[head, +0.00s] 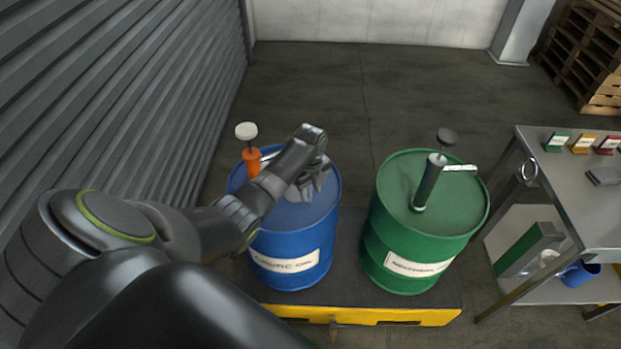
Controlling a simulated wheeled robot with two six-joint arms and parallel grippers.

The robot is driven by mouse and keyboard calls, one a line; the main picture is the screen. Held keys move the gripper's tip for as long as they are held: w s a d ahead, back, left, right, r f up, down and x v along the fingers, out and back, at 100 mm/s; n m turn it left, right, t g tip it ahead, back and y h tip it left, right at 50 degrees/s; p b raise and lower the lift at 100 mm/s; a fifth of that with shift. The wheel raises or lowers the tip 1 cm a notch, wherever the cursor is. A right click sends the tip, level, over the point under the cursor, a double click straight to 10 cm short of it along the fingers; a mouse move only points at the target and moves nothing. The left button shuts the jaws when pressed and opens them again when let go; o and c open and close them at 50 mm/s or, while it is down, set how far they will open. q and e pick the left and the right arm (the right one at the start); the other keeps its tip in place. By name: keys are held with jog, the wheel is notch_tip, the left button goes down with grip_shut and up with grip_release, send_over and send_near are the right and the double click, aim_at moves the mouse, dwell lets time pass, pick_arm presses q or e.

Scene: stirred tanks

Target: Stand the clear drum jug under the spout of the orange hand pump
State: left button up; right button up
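The orange hand pump (252,161) with a white knob stands upright at the left of the blue drum's (290,262) top. Its pale spout points right and is mostly hidden behind my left arm. My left gripper (308,190) points down over the middle of the blue drum's top, to the right of the pump. Its grey fingers show, but whether they are apart or closed on something is unclear. I cannot make out the clear drum jug; my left arm and gripper cover part of the drum top. My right gripper is out of view.
A green drum (409,262) with a dark hand pump (429,182) stands to the right. Both drums stand on a dark pallet with a yellow edge (375,317). A metal bench (590,190) is at right, with a blue container (580,273) on its lower shelf. A shutter wall (110,90) is at left.

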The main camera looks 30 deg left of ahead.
pick_arm(q)
notch_tip(320, 180, up, 17)
jog(key=p, duration=0.2)
dwell(0.7)
